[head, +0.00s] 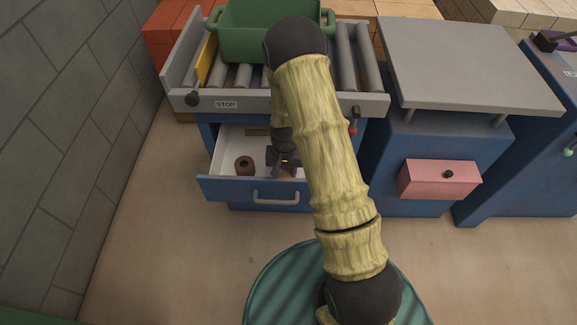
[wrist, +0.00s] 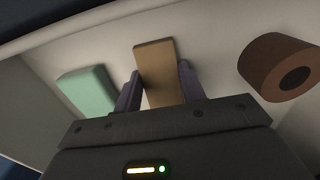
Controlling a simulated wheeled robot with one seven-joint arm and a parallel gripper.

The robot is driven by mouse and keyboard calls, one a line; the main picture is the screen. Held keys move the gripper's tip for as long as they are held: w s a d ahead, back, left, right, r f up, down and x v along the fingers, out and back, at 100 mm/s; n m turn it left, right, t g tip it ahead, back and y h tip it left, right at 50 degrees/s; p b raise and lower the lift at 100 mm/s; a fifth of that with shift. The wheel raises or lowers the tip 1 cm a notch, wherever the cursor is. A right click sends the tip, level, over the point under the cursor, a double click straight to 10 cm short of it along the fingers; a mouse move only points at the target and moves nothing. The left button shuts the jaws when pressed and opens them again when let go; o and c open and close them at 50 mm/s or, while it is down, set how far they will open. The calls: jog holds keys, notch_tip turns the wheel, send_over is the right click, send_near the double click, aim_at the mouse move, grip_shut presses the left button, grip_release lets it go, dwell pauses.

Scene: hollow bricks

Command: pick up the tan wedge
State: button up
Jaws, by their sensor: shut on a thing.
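The tan wedge (wrist: 156,62) shows in the wrist view as a tan, flat-faced piece between the two fingers of my gripper (wrist: 160,88). The fingers touch its two sides, and its lower end is hidden by the gripper body. In the head view my gripper (head: 283,166) is down inside the open drawer, and the arm hides much of the area around it. I cannot tell whether the wedge is clear of the drawer floor.
A brown hollow cylinder (wrist: 280,68) lies beside the wedge, also in the head view (head: 244,165). A mint block (wrist: 88,90) lies on its other side. Walls of the drawer (head: 240,190) surround them. A green crate (head: 245,38) stands on rollers above.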

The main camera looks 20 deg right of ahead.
aim_at(285, 173)
notch_tip(285, 173, up, 10)
jog(key=p, duration=0.2)
dwell(0.3)
jog(key=shift+p, duration=0.3)
